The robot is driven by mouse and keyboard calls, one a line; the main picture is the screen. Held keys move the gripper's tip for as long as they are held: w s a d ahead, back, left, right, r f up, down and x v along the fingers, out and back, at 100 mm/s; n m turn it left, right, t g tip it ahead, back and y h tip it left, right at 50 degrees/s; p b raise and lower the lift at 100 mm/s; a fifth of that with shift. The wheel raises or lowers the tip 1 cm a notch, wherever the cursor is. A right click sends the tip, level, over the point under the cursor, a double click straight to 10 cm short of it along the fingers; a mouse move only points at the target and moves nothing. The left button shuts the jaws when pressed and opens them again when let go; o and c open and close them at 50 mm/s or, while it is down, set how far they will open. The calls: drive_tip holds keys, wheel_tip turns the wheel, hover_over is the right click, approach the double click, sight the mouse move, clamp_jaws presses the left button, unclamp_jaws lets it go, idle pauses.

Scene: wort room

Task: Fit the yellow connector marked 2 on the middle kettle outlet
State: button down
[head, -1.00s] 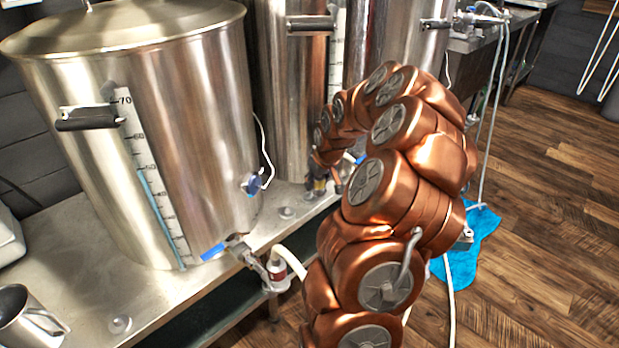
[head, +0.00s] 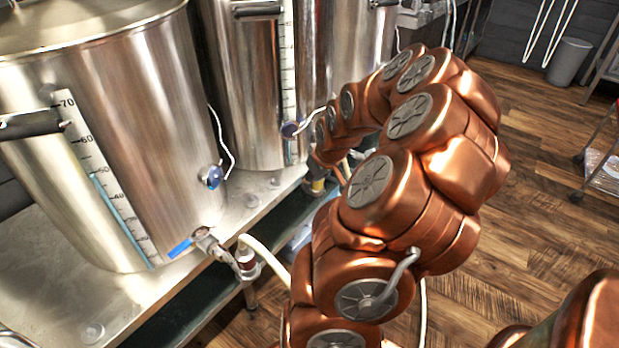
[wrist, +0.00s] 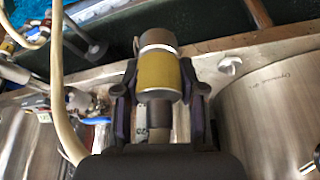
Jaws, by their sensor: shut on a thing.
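The yellow connector (wrist: 157,75) sits between the two dark fingers of my gripper (wrist: 158,88) in the wrist view, with a grey metal end above it. My gripper is shut on it. The mark 2 cannot be read. In the head view a small yellow part (head: 316,187) shows below the end of my arm, beside the bench edge. The middle kettle (head: 240,110) stands behind and left of my gripper. Its outlet is hidden by my arm in the head view. In the wrist view a valve with a blue handle (wrist: 97,120) lies left of my gripper.
The near kettle (head: 140,130) has a blue-handled valve (head: 182,247) and a fitting with a pale hose (head: 265,257). The steel bench (head: 225,225) has a dark lower shelf. A pale hose (wrist: 57,80) runs left of my gripper. Wooden floor (head: 540,170) lies open at right.

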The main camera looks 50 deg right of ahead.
drive_tip(key=shift+r, duration=0.1)
idle(0.3)
drive_tip(key=shift+r+p, duration=0.75)
drive_tip(key=shift+r, duration=1.45)
drive_tip(key=shift+s, duration=0.1)
